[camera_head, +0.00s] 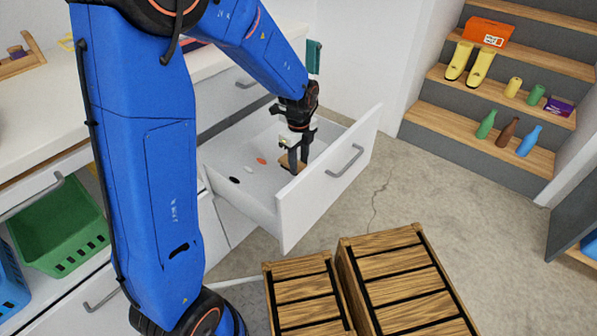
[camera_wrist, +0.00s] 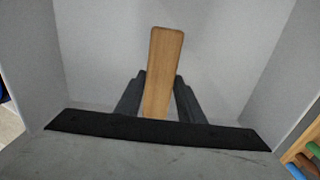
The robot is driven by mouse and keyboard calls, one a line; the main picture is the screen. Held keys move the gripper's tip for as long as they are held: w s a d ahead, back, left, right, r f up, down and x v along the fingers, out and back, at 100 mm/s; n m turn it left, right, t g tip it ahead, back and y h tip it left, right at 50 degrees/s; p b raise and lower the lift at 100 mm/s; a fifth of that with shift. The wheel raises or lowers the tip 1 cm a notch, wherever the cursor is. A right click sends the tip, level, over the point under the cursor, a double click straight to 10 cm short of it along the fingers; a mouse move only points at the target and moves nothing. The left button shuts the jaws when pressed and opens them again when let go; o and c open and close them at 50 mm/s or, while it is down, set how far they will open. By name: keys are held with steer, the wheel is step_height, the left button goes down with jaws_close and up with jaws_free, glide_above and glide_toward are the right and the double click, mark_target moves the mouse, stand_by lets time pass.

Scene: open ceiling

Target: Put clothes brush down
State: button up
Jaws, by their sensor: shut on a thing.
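The clothes brush has a wooden back or handle (camera_wrist: 163,75) that shows as a long light-brown piece in the wrist view. In the head view a small brown part of the brush (camera_head: 287,162) shows beside the fingers; its bristles are hidden. My gripper (camera_head: 295,165) points down inside the open white drawer (camera_head: 325,190). In the wrist view my gripper (camera_wrist: 158,98) is shut on the brush, one dark finger on each side. I cannot tell whether the brush touches the drawer floor.
Small flat orange (camera_head: 261,161) and black (camera_head: 235,180) items lie in the drawer. Two wooden crates (camera_head: 402,280) stand in front of it. Shelved steps (camera_head: 470,120) at the right hold bottles and yellow boots. A green basket (camera_head: 60,230) is at the left. The drawer's left part has free room.

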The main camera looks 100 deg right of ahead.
mark_target(299, 165)
steer(key=shift+f, duration=2)
steer(key=shift+f, duration=0.1)
steer(key=o, duration=0.9)
step_height(299, 165, up, 12)
steer(key=shift+r, duration=0.15)
